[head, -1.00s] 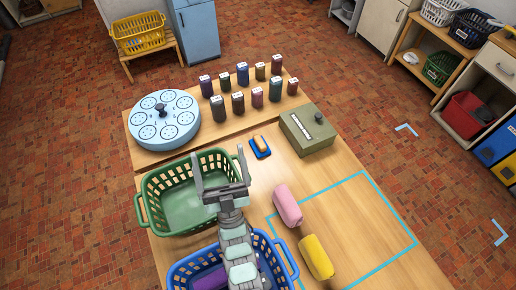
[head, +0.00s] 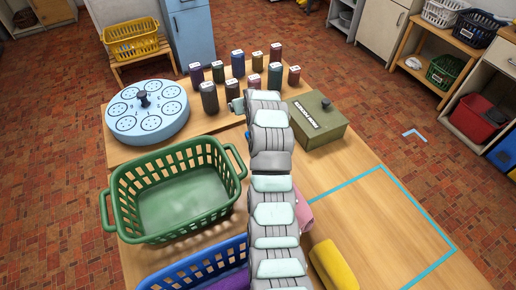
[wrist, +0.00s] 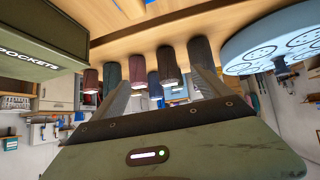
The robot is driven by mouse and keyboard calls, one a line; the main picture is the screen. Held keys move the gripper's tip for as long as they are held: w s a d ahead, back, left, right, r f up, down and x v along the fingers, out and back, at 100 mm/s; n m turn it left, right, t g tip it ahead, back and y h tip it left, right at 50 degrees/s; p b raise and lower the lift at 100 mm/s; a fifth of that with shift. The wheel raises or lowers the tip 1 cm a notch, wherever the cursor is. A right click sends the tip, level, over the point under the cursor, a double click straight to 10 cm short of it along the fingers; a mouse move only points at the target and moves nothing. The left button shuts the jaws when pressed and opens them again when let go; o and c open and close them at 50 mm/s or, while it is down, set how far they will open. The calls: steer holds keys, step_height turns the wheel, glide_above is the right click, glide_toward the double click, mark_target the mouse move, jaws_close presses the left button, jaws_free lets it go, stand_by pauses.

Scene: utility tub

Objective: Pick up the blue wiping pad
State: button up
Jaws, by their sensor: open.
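The blue wiping pad is almost wholly hidden behind my arm in the head view. A small bit of blue at the top edge of the wrist view (wrist: 149,2) looks like part of it, with a tan piece beside it. My gripper (wrist: 161,78) is open and empty, its two fingers spread apart in the wrist view. In the head view my arm reaches forward over the table and hides the gripper's jaws. I cannot tell how high the fingers are above the pad.
A green box (head: 318,122) stands right of my arm, a blue round carousel (head: 147,112) left. Several dark bottles (head: 209,98) stand behind. A green basket (head: 120,205) and blue basket (head: 185,268) are nearer. Pink (head: 303,210) and yellow (head: 334,266) rolls lie right; the taped area is clear.

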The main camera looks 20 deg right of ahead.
steer(key=s+d+f+n+g+y+b, duration=0.1)
steer(key=s+d+g+b, duration=0.1)
steer(key=s+g+b, duration=0.6)
steer(key=f+p, duration=0.1)
steer(key=f+t, duration=0.1)
steer(key=f, duration=0.1)
steer(key=f+t+p, duration=0.1)
steer(key=f, duration=0.1)
steer(key=shift+w+a+f+p, duration=0.15)
steer(key=shift+w+p, duration=0.1)
steer(key=shift+p, duration=0.05)
steer(key=shift+w+f+t, duration=0.3)
steer(key=shift+w+f, duration=0.1)
steer(key=shift+f, duration=0.15)
steer(key=shift+d+b+x, duration=0.2)
steer(key=shift+b+x, duration=0.5)
steer(key=shift+x, duration=1.2)
steer(key=shift+c, duration=0.4)
steer(key=c, duration=1.4)
steer(key=shift+r, duration=0.15)
